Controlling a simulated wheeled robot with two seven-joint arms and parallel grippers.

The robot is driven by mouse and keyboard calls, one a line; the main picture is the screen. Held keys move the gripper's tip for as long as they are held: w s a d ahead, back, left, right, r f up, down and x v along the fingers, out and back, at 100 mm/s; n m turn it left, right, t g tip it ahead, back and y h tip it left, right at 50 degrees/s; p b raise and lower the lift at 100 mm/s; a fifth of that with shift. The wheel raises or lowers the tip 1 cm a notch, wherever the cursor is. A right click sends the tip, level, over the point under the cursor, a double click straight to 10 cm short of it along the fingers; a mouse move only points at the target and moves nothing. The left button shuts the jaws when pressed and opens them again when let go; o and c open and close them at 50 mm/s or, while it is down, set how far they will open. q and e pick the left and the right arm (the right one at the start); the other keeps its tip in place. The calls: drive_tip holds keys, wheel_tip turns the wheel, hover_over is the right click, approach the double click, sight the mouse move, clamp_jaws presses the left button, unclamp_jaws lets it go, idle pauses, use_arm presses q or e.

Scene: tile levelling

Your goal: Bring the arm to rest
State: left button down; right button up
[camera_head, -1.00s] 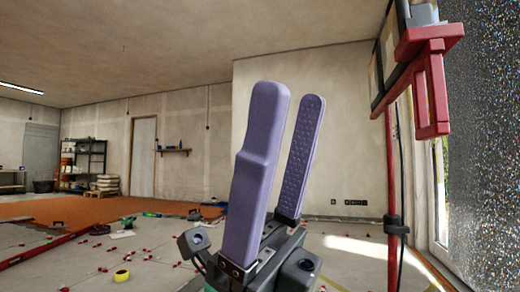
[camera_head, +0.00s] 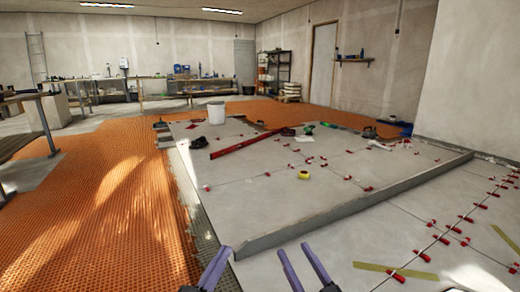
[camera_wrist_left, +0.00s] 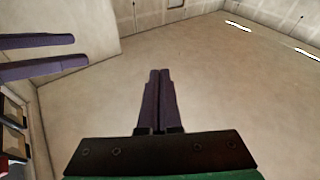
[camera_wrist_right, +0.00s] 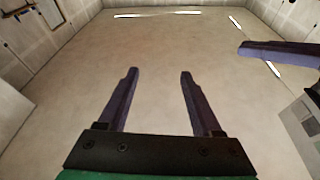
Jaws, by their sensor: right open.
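My left gripper (camera_head: 222,251) shows at the bottom edge of the head view, its purple fingers pressed together. In the left wrist view its fingers (camera_wrist_left: 158,75) touch each other with nothing between them. My right gripper (camera_head: 294,247) is just to the right of it in the head view, its two fingers apart. In the right wrist view its fingers (camera_wrist_right: 158,72) are wide open and empty. Both wrist views look up past the fingers toward the ceiling, and each also shows the other gripper's purple fingers at the side. The arms are mostly out of the head view.
A grey tiled floor (camera_head: 400,235) with several red clips spreads ahead, with a raised edge (camera_head: 350,207) across it. On it are yellow tape (camera_head: 304,175), a red level (camera_head: 237,147) and a white bucket (camera_head: 216,113). Orange matting (camera_head: 80,220) lies left. Workbenches (camera_head: 160,98) stand behind.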

use_arm(q)
drive_tip(key=s+d+f+n+g+y+p, duration=0.15)
drive_tip(key=s+f+g+p, duration=0.6)
drive_tip(key=s+f, duration=1.05)
use_arm(e)
drive_tip(key=s+a+f+m+g+h+b, duration=0.15)
drive_tip(key=s+f+g, duration=0.75)
drive_tip(key=s+f, duration=0.9)
use_arm(q)
drive_tip(key=s+a+r+g+y+p, duration=0.2)
drive_tip(key=s+a+g+y+p, duration=0.5)
drive_tip(key=s+a+p, duration=1.2)
drive_tip(key=g+p, duration=0.4)
drive_tip(key=p, duration=1.4)
drive_tip(key=shift+r+m, duration=0.35)
use_arm(e)
drive_tip(key=s+d+r+g+h, duration=0.2)
drive_tip(key=s+d+g+h, duration=0.5)
drive_tip(key=s+d, duration=1.2)
drive_tip(key=g, duration=0.2)
drive_tip(key=shift+r+n+g, duration=0.3)
drive_tip(key=shift+r+n, duration=0.05)
